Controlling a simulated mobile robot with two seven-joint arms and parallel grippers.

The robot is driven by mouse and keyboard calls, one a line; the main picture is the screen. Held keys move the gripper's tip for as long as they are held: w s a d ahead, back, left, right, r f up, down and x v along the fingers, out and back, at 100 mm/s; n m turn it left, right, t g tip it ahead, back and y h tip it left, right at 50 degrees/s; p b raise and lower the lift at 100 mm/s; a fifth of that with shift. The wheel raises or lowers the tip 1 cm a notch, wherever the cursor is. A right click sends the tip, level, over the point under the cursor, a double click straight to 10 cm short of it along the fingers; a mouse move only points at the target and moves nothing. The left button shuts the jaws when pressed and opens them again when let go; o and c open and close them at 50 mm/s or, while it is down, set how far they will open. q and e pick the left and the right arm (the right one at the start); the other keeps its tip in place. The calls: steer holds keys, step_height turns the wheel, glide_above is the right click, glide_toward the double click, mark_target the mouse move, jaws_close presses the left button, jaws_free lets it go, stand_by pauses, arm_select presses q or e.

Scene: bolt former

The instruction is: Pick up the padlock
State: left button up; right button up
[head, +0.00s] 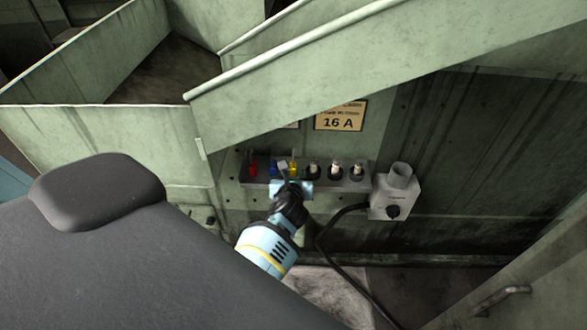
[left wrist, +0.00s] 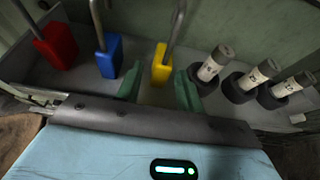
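A red padlock (head: 253,169), a blue padlock (head: 273,168) and a yellow padlock (head: 294,167) stand in a row at the left of a grey shelf on the green machine. The left wrist view also shows the red padlock (left wrist: 56,45), the blue padlock (left wrist: 109,57) and the yellow padlock (left wrist: 162,63), with their shackles upward. My left gripper (head: 290,181) is at the shelf's front. In the left wrist view my left gripper (left wrist: 160,88) has its two green fingers apart, with the yellow padlock's body in line with the gap. Contact cannot be told. My right gripper is out of view.
Several dark-based fuses (left wrist: 208,72) stand on the shelf (head: 325,184) right of the yellow padlock. A grey socket box (head: 394,197) with a black cable (head: 322,243) is farther right. A sloping green panel (head: 300,70) hangs above the shelf.

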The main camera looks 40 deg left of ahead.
mark_target(293, 164)
arm_select(q)
jaws_close()
